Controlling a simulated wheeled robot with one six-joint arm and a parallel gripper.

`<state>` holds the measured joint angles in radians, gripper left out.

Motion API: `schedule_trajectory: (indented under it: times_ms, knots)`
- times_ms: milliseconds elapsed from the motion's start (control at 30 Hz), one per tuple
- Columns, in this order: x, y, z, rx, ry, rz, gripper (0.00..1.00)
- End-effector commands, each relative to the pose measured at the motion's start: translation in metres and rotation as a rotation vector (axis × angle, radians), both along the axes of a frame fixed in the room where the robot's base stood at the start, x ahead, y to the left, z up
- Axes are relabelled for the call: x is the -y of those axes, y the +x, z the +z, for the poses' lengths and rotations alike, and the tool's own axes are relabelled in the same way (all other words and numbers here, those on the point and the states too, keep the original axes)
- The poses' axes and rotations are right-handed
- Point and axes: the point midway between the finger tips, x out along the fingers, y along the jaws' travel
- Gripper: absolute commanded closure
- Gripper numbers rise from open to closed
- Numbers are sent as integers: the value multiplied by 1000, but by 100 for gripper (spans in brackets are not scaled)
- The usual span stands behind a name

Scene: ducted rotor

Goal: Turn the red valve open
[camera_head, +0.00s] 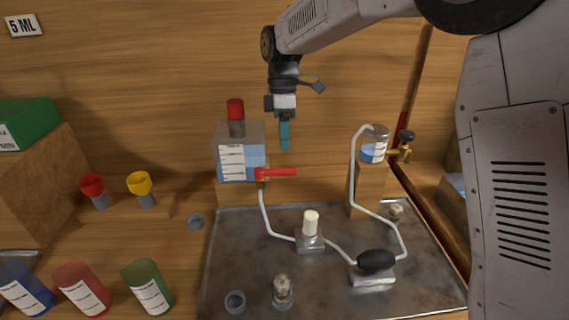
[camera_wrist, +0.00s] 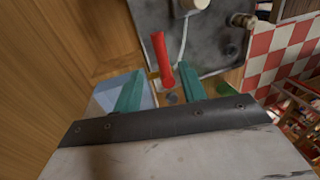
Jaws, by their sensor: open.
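My gripper (camera_head: 285,135) is above and slightly right of the valve, pointing down. In the wrist view the red handle (camera_wrist: 161,58) shows between and beyond the two teal fingertips of my gripper (camera_wrist: 158,85), which are apart and do not visibly touch it. The brass body is mostly hidden there.
A metal tray (camera_head: 230,285) holds a small bottle (camera_head: 310,235), a black bulb (camera_head: 376,261) and tubing. A second vessel (camera_head: 374,145) with a brass tap stands on a wooden block at right. Red, yellow, blue and green containers are at left. A wooden wall stands behind.

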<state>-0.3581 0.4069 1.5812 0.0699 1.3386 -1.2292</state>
Motion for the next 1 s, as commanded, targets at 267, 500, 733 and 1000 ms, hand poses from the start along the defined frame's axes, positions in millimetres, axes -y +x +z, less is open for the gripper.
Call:
schedule_trajectory:
  times_ms: [267,500,733,1000]
  knots:
    - [1,-8,-35,-3,1,12,59]
    - [1,-14,-67,-1,2,10,59]
    - [1,-16,-75,0,2,10,59]
    - [1,-16,-75,0,2,10,89]
